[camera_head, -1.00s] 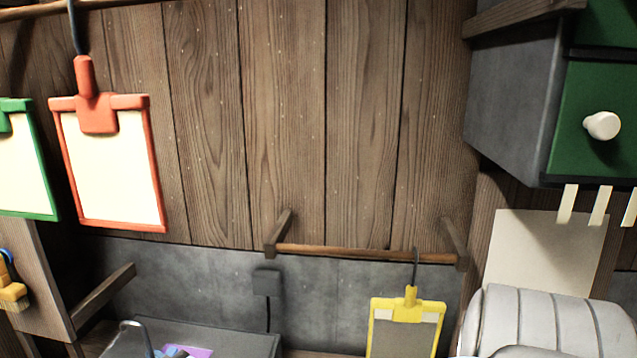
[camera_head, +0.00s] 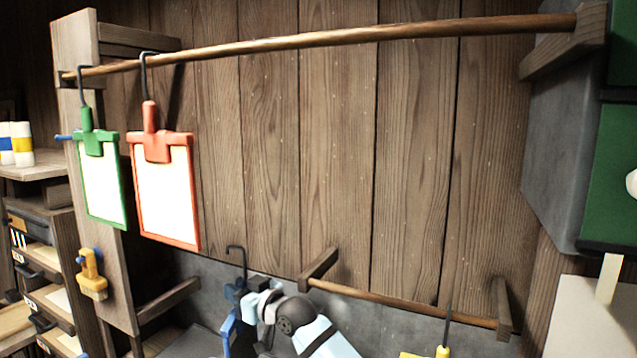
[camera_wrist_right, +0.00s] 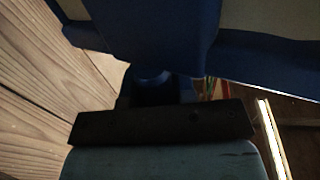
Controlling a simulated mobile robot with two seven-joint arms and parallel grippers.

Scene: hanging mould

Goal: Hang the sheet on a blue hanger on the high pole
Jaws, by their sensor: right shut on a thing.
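My right gripper (camera_head: 256,300) is shut on a blue hanger (camera_head: 236,290) below the high pole (camera_head: 330,40). The hanger's dark hook points up and is apart from the pole. Part of a blue frame hangs below the grip, mostly cut off by the lower edge. In the right wrist view the blue hanger (camera_wrist_right: 155,35) fills the top, close to the dark gripper part, with pale sheet at its upper corners. My left gripper is not in view.
A green hanger (camera_head: 84,128) and a red hanger (camera_head: 157,150) with pale sheets hang at the pole's left end. The pole's middle and right are clear. A lower pole (camera_head: 400,302) holds a yellow hanger (camera_head: 440,352). A dark cabinet (camera_head: 567,140) stands right.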

